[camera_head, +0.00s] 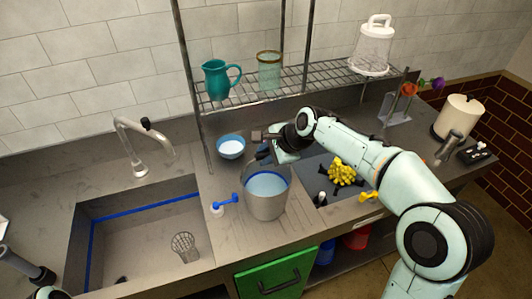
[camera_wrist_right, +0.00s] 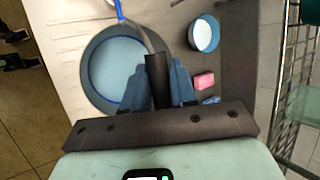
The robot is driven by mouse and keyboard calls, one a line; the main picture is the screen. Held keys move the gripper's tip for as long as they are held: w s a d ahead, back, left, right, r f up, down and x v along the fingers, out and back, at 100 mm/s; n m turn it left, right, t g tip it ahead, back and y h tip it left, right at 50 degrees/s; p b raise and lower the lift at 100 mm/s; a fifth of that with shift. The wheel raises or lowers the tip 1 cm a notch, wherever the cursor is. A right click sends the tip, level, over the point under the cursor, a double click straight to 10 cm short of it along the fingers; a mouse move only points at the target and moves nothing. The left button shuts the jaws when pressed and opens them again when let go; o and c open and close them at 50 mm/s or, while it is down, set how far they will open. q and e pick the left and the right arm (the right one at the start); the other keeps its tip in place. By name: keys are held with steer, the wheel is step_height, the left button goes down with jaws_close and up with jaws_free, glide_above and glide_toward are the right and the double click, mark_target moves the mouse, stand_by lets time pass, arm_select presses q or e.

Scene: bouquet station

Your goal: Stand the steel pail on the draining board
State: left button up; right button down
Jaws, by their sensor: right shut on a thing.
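The steel pail (camera_head: 266,195) is a grey bucket with a blue band inside its rim and pale blue contents. It looks upright at the middle of the counter, right of the sink. My right gripper (camera_head: 263,153) is at the pail's back rim. In the wrist view the right gripper (camera_wrist_right: 158,72) is shut on the dark grip of the pail's handle, beside the round pail (camera_wrist_right: 112,68). The draining board (camera_head: 225,245) is the pale counter surface beside the sink. I cannot tell whether the pail's base touches it.
A blue bowl (camera_head: 231,147) stands behind the pail. A small bottle with a blue top (camera_head: 222,205) stands close to its left. The sink (camera_head: 140,240) opens at left. Yellow flowers (camera_head: 342,172) lie on a dark mat at right. A wire shelf (camera_head: 290,85) overhangs the back.

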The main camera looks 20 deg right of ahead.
steer(key=shift+w+r, duration=0.1)
steer(key=c, duration=0.9)
jaws_free()
steer(key=shift+s, duration=0.2)
steer(key=shift+s+r, duration=0.1)
steer(key=shift+r, duration=0.1)
steer(key=v, duration=1.1)
steer(key=shift+s+r, duration=0.15)
steer(key=shift+s, duration=0.05)
steer(key=shift+d, duration=0.1)
